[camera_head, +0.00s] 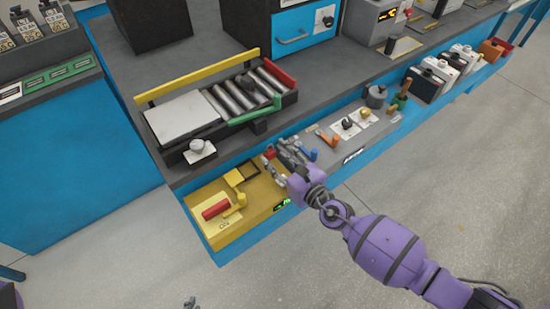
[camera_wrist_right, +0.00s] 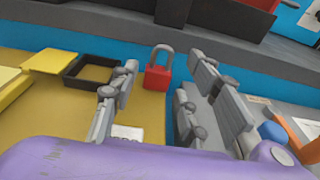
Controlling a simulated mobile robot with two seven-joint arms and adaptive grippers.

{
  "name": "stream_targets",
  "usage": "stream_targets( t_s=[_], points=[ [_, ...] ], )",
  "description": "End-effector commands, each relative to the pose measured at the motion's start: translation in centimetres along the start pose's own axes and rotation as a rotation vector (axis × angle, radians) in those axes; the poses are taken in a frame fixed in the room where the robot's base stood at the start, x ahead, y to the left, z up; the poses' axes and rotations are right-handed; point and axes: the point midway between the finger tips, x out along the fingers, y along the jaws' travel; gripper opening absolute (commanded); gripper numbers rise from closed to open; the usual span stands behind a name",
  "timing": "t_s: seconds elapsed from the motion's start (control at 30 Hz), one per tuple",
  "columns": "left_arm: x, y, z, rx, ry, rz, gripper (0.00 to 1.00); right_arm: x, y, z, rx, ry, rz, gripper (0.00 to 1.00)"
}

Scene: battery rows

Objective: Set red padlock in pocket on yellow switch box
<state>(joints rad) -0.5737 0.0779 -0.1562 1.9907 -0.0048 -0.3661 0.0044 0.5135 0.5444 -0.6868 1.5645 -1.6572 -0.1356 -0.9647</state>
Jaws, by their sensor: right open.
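The red padlock (camera_wrist_right: 157,77) with a grey shackle stands upright on the right part of the yellow switch box (camera_head: 256,213), near its back edge. A small grey tip (camera_head: 190,303) at the bottom edge seems to be my left gripper.
The box also carries a red handle (camera_head: 216,209) and a yellow flap (camera_head: 234,177). A grey panel (camera_head: 350,140) with knobs and an orange lever adjoins it on the right. A roller conveyor (camera_head: 235,97) stands behind. Open floor lies in front.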

Motion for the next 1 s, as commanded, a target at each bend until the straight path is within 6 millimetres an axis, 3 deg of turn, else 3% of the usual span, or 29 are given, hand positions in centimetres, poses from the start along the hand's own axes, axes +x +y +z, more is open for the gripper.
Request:
stream_targets(
  t_s=[0.23, 0.5, 0.7, 1.0],
  points=[
    [-0.2, 0.0, -0.8, -0.001, 0.011, 0.000, 0.00, -5.3, 0.2, 0.4, 0.002, 0.006, 0.000, 0.44],
    [0.2, 0.1, 0.6, 0.002, -0.008, 0.001, 0.00, -10.2, 0.3, 0.1, 0.004, 0.009, 0.002, 0.44],
    [0.3, 0.1, 0.6, 0.004, -0.007, 0.001, 0.00, -11.4, 0.3, 0.3, 0.003, 0.006, 0.002, 0.44],
    [0.5, 0.1, -0.1, 0.005, 0.006, 0.003, 0.00, -11.8, 0.4, 0.0, 0.062, 0.008, -0.012, 0.44]
  ],
)
